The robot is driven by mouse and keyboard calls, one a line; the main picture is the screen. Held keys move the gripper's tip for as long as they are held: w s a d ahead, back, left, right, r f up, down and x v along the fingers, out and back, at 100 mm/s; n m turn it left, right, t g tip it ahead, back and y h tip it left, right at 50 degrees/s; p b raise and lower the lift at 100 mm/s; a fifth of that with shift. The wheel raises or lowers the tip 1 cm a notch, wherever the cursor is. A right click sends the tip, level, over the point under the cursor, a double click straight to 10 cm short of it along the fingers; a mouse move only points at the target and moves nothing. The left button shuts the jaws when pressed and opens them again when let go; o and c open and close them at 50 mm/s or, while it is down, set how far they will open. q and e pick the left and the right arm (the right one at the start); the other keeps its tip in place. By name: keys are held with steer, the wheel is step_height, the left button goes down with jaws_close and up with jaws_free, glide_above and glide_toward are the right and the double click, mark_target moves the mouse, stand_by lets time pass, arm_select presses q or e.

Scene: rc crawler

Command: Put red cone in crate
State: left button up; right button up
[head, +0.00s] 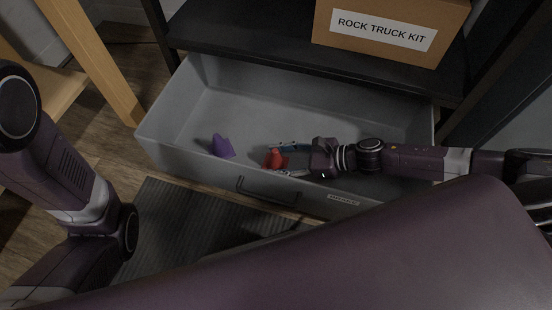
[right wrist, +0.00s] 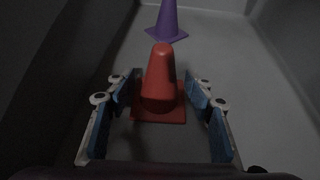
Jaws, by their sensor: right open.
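A dark ribbed mat (head: 165,220) lies in front.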

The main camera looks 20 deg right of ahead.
mark_target(281, 160)
steer(key=shift+r, duration=0.2)
steer(key=shift+s+d+r+p, duration=0.1)
steer(key=shift+d+r+p, duration=0.05)
steer(key=shift+d+p, duration=0.15)
steer(key=p+v, duration=0.3)
steer(key=v, duration=0.2)
steer(key=shift+s+d+r, duration=0.15)
steer(key=shift+s+d, duration=0.05)
steer(key=shift+s+d+r, duration=0.2)
steer(key=shift+s+d, duration=0.05)
steer(key=shift+d, duration=0.25)
